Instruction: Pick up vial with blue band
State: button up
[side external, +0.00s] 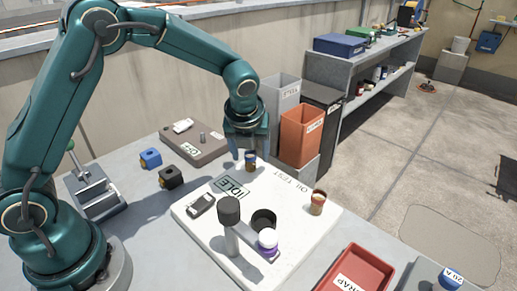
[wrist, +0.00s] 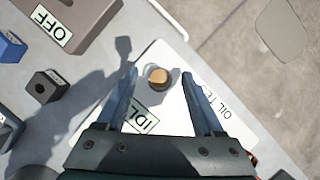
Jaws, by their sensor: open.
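The vial with the blue band (side external: 250,162) stands upright near the back edge of the white OIL TEST board (side external: 190,215). It is amber-brown with a dark blue band. In the wrist view its round tan top (wrist: 157,77) lies between my fingertips, nearer the left one. My gripper (side external: 249,152) points down at the vial with its jaws open on either side, and both fingers look clear of it. How far down the fingers reach is hard to tell. A second brown vial (side external: 318,202) with a pale orange-brown band stands on the board's right side.
A dark-knobbed stand (side external: 229,212), black cup (side external: 264,220) and purple-and-white piece (side external: 267,240) occupy the board's front. A grey OFF unit (side external: 194,142) stands behind, blue (side external: 150,158) and black (side external: 171,178) blocks left, and a red scrap tray (side external: 355,272) front right.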

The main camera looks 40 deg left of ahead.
grip_shut()
jog(key=shift+r, duration=0.1)
